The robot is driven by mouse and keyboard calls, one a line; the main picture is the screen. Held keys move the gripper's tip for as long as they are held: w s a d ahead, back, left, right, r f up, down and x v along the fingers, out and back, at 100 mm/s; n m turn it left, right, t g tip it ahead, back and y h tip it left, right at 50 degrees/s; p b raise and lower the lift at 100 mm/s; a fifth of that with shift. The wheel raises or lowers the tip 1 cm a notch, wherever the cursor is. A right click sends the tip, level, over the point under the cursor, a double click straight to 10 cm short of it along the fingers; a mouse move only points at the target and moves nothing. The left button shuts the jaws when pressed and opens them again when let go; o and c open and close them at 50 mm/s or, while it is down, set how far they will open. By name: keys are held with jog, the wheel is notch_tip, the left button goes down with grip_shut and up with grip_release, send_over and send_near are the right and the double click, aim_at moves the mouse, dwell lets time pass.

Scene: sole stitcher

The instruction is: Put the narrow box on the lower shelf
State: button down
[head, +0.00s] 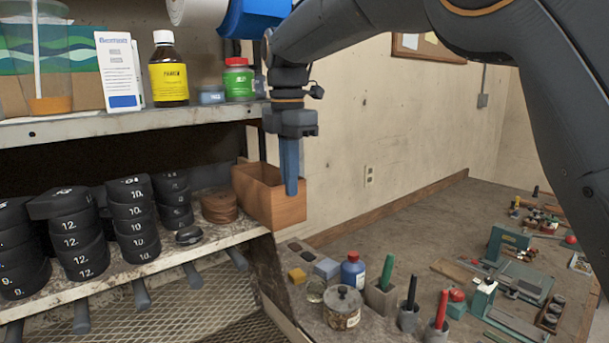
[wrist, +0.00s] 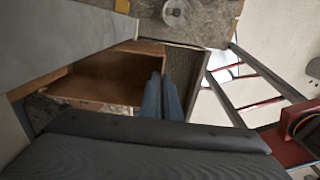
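The narrow box (head: 268,197) is an open-topped brown wooden box at the right end of the lower shelf (head: 205,244). Its right end sticks out past the shelf's end; I cannot tell whether its base touches the shelf. My gripper (head: 290,190) points down at the box's right end, its blue fingers close together over the wall there. In the wrist view, the box's empty inside (wrist: 115,75) lies left of the fingers (wrist: 162,82), and one wall runs between them.
A stack of brown discs (head: 219,207) stands just left of the box, with stacks of black numbered pieces (head: 133,220) beyond. The upper shelf (head: 130,122) holds bottles and a carton close above. A jar (head: 342,307) and blue bottle (head: 353,270) stand on the workbench at right.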

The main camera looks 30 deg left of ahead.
jog(key=shift+w+a+f, duration=0.1)
jog(key=shift+a+f, duration=0.05)
jog(key=shift+a, duration=0.1)
jog(key=c, duration=1.9)
grip_release()
jog(key=shift+f, duration=0.25)
jog(key=shift+c, duration=0.5)
